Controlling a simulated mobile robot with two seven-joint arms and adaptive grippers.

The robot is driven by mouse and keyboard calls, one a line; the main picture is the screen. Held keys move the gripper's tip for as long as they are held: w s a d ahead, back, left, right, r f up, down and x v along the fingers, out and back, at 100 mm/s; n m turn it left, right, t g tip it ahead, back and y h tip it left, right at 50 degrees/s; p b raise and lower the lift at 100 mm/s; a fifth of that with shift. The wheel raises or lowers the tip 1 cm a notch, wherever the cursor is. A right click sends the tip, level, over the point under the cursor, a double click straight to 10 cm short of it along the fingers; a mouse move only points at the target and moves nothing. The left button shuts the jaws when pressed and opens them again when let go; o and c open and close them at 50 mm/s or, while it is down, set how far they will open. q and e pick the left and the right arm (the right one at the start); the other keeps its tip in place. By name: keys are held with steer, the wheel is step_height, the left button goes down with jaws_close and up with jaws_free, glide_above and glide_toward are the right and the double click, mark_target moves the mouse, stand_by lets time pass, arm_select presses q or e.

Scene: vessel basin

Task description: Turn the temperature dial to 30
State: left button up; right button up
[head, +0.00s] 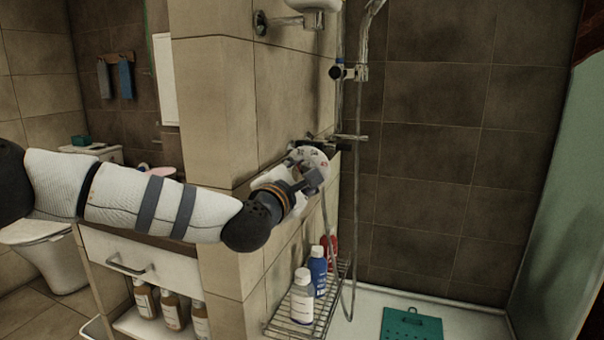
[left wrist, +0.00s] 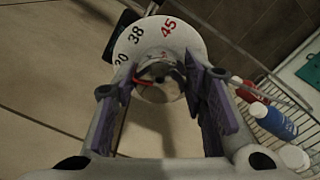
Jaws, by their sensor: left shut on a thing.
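The temperature dial is a white round plate (head: 318,156) on the tiled wall corner in the head view. In the left wrist view its plate (left wrist: 140,45) shows a black 38, a red 45 and a partly cut number at the left that looks like 30. A shiny round knob (left wrist: 160,88) stands at its middle, with a red mark on its left side. My left gripper (head: 308,178) is at the dial; in the left wrist view its fingers (left wrist: 162,76) are on both sides of the knob, shut on it. My right gripper is not in view.
A wire rack (head: 287,327) below the dial holds a white bottle (head: 302,298), a blue bottle (head: 317,270) and a red one. A shower hose (head: 356,215) hangs just right of the dial. A cabinet (head: 150,255) stands under my left arm.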

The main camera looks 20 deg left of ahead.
arm_select(q)
steer(key=o, duration=1.2)
steer(key=shift+c, duration=0.2)
steer(key=s, duration=1.2)
steer(key=shift+a, duration=0.2)
